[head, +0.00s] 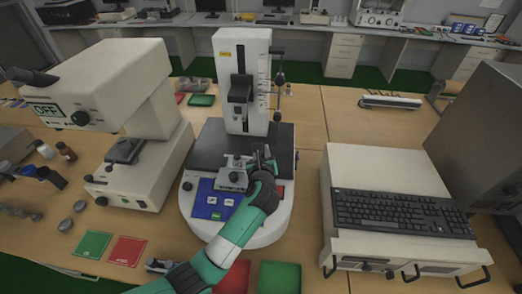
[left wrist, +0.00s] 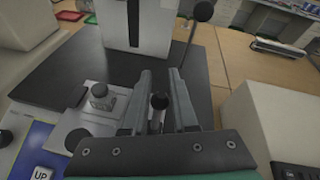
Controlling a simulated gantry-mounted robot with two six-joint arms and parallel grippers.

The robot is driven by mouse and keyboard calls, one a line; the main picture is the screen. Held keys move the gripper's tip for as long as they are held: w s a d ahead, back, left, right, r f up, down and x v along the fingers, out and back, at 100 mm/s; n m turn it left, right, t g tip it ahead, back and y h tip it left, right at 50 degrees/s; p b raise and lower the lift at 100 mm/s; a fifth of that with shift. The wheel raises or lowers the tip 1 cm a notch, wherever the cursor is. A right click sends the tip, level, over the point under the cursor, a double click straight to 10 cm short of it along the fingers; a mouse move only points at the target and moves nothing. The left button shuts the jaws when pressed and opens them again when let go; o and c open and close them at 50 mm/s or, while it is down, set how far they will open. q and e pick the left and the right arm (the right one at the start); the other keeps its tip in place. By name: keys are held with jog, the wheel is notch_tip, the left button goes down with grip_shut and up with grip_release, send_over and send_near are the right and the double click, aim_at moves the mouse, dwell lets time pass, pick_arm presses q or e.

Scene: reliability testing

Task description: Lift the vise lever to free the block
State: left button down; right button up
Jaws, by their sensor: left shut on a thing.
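A small grey metal vise (head: 233,172) sits on the front of the dark plate of a white testing machine. It also shows at the left of the left wrist view (left wrist: 88,122). A small grey block-like piece (left wrist: 102,97) with a rounded top stands on it; I cannot tell for sure that this is the clamped block. My left gripper (head: 265,160) is at the right side of the vise. Its fingers (left wrist: 160,88) are on either side of the vise lever, whose dark round knob (left wrist: 159,101) shows between them. The rest of the lever is mostly hidden by the gripper.
The testing machine's white column (head: 242,60) rises behind the vise, with a thin dark rod (head: 279,85) at its right. A blue button panel (head: 213,200) lies front left. A white microscope-like device (head: 140,150) stands left, a keyboard (head: 400,212) on a white box right.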

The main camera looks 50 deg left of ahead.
pick_arm(q)
jog(key=c, duration=0.7)
grip_release()
jog(key=shift+a, duration=0.1)
jog(key=p+v, duration=0.3)
jog(key=v, duration=0.8)
jog(key=shift+s+d, duration=0.25)
jog(key=shift+r, duration=0.1)
